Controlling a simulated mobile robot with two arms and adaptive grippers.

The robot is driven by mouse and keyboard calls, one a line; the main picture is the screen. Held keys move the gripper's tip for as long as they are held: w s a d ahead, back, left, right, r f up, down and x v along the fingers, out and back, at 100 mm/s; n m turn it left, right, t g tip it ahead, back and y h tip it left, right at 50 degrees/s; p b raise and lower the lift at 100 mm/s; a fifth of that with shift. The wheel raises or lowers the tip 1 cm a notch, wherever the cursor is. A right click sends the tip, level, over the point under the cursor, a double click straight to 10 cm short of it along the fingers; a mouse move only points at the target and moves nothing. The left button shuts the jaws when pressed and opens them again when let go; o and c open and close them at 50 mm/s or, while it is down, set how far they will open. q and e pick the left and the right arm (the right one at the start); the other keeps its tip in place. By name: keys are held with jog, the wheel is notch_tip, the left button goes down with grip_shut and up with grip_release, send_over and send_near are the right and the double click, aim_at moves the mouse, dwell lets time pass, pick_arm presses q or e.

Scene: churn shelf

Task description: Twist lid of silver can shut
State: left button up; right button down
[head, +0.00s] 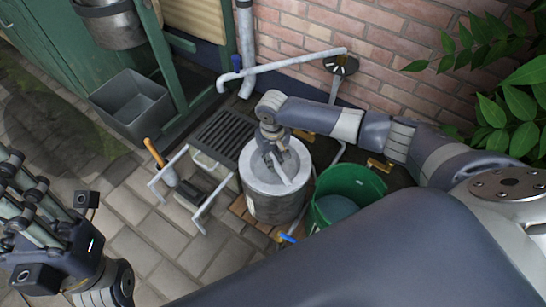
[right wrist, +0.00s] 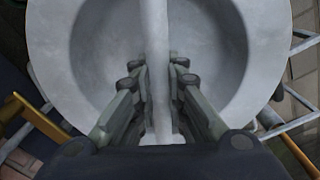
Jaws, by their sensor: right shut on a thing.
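The lid (right wrist: 50,50) fills much of the right wrist view, with the bar handle (right wrist: 156,40) running up the middle. My right gripper (head: 273,157) reaches down over the lid, shut on the handle, one finger on each side. Whether the lid sits fully down cannot be told. My left gripper (head: 22,185) is at the left edge, away from the can; its opening is unclear.
A green bucket (head: 345,190) stands close to the can's right. A metal frame with a wooden-handled tool (head: 155,152) and a drain grate (head: 225,133) lie to its left. A pipe (head: 285,64) runs above, along the brick wall. A grey bin (head: 135,103) stands further left.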

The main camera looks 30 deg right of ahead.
jog(key=shift+w, duration=0.1)
jog(key=c, duration=1.5)
grip_release()
jog(key=shift+c, duration=0.2)
